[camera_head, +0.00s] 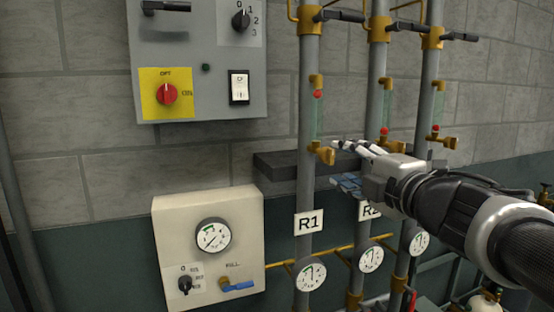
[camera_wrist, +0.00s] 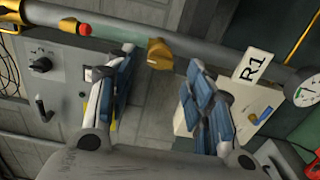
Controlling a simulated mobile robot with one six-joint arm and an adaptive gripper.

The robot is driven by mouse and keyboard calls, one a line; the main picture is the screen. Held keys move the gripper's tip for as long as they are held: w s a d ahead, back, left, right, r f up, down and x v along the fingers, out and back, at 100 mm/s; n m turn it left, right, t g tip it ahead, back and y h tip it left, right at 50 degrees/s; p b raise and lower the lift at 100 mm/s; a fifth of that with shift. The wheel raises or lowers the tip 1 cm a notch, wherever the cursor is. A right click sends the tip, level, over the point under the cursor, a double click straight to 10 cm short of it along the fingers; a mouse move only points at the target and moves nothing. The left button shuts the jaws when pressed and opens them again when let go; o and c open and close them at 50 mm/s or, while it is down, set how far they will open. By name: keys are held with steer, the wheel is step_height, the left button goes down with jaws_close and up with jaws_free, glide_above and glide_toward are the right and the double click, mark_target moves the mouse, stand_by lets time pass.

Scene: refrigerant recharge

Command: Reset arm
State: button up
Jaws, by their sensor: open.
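My gripper (camera_head: 345,165) is open and empty in the head view, its fingers pointing left in front of the pipes. In the wrist view its two blue-padded fingers (camera_wrist: 155,100) are spread apart with nothing between them. The R1 pipe (camera_head: 306,150) stands just left of the fingertips, with a brass valve (camera_head: 325,154) close to them. That brass valve also shows in the wrist view (camera_wrist: 159,53), beyond the gap between the fingers. I cannot tell if a finger touches it. My arm hides parts of the other two pipes.
A grey control panel (camera_head: 200,50) with a red knob (camera_head: 167,94) hangs upper left. A cream box (camera_head: 208,245) with a gauge and a blue-handled valve (camera_head: 237,287) is below. A dark ledge (camera_head: 278,165) juts behind the pipes. Round gauges (camera_head: 310,274) line the bottom.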

steer(key=shift+d, duration=0.1)
steer(key=s+d+f+m+g+h, duration=0.5)
steer(key=s+f+m+h, duration=0.5)
steer(key=m, duration=0.5)
steer(key=s+a+f+m+g+y, duration=0.2)
steer(key=s+a+f+m+g, duration=0.1)
steer(key=s+f, duration=0.6)
steer(key=s+a+f+m+g+y, duration=0.2)
steer(key=s+a+f+m+g, duration=0.1)
steer(key=s+f, duration=0.7)
steer(key=shift+s+a+f+m+g, duration=0.15)
steer(key=shift+s+a+m+g, duration=0.2)
steer(key=shift+a+g, duration=0.4)
steer(key=shift+w, duration=0.1)
